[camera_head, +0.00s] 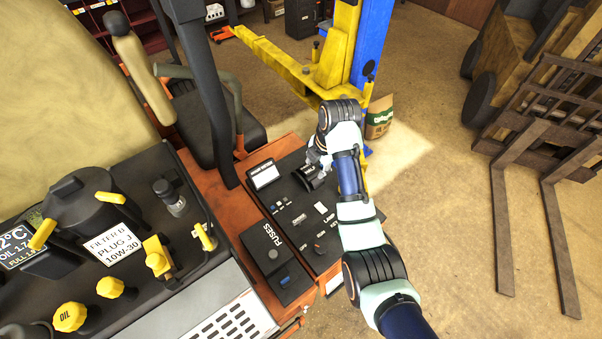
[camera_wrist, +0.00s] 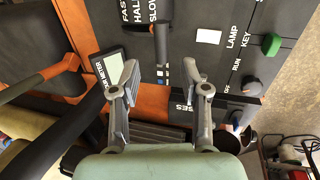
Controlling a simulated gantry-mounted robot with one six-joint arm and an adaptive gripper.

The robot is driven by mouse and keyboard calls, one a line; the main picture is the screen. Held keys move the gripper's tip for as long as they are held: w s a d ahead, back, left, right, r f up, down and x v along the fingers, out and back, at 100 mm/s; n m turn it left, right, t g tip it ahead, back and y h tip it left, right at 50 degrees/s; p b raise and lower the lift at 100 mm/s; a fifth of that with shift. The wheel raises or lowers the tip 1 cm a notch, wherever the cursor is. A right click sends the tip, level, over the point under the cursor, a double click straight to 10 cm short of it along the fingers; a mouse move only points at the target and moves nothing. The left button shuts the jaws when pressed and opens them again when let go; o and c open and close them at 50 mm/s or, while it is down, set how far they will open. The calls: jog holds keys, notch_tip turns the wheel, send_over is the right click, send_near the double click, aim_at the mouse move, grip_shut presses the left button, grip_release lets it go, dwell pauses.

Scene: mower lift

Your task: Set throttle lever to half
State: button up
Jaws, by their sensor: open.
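The throttle lever (camera_wrist: 161,42) is a dark, slim handle on the black control panel (camera_wrist: 215,15) in the wrist view. The labels FAST, HALF and SLOW run left to right above it, and the lever lines up closest with SLOW. My gripper (camera_wrist: 161,74) is open, with one finger to each side of the lever's line and the lever's near end between or just beyond the fingertips. I cannot tell whether the fingers touch it. In the head view my gripper (camera_head: 316,172) is over the far end of the panel, and hides the lever in part.
A meter (camera_wrist: 114,64) sits left of the fingers. A green knob (camera_wrist: 271,44) and a dark key knob (camera_wrist: 252,86) stand to the right. The seat (camera_head: 205,115) and a black post (camera_head: 208,85) stand left of the panel. A yellow lift post (camera_head: 338,50) stands behind.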

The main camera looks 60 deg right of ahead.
aim_at(313, 175)
jog(key=x, duration=0.7)
jog(key=shift+s+f+p, duration=0.1)
jog(key=shift+f+p, duration=0.2)
jog(key=shift+f, duration=0.15)
grip_shut()
